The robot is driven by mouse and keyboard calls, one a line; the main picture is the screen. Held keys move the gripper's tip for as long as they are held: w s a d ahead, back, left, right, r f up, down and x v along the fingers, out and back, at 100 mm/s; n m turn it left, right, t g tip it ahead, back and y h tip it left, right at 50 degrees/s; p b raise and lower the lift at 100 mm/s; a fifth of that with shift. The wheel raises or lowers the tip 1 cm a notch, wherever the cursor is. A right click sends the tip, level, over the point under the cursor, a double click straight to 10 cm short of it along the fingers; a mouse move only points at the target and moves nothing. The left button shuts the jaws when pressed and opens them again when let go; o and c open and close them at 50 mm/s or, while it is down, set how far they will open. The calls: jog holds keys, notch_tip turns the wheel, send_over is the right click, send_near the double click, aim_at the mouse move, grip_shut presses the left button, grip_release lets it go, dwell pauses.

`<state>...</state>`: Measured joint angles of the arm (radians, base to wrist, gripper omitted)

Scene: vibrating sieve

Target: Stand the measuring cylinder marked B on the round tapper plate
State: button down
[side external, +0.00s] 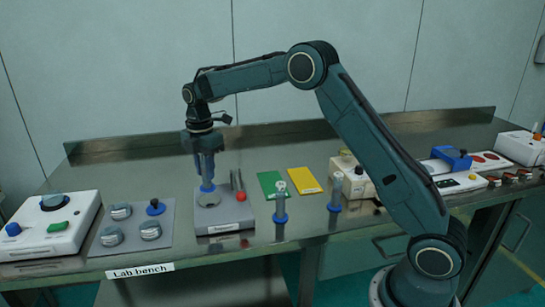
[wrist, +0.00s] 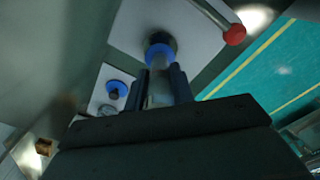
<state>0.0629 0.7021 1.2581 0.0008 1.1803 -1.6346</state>
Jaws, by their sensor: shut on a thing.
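My gripper (side external: 207,163) points down over the tapper (side external: 226,213) in the side view, shut on a clear measuring cylinder with a blue ring (side external: 207,187). In the wrist view the cylinder (wrist: 160,90) shows between my two fingers, its blue ring (wrist: 160,52) beyond them. The cylinder looks upright, its lower end over or at the round tapper plate (side external: 208,201). I cannot tell whether it touches the plate. Its letter is not readable. Two other cylinders with blue bases stand on the bench, one right of the tapper (side external: 280,206) and one further right (side external: 336,192).
A red-knobbed lever (side external: 241,195) rises at the plate's right; its knob also shows in the wrist view (wrist: 235,34). A grey mat (side external: 130,232) with several weights lies left. Green (side external: 270,184) and yellow (side external: 304,180) cards lie behind the cylinders.

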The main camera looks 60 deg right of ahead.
aim_at(206, 178)
jog(key=shift+f, duration=1.7)
jog(key=shift+f, duration=0.15)
jog(key=c, duration=1.2)
grip_release()
notch_tip(206, 178, up, 12)
jog(key=shift+r, duration=0.1)
jog(key=shift+r, duration=0.1)
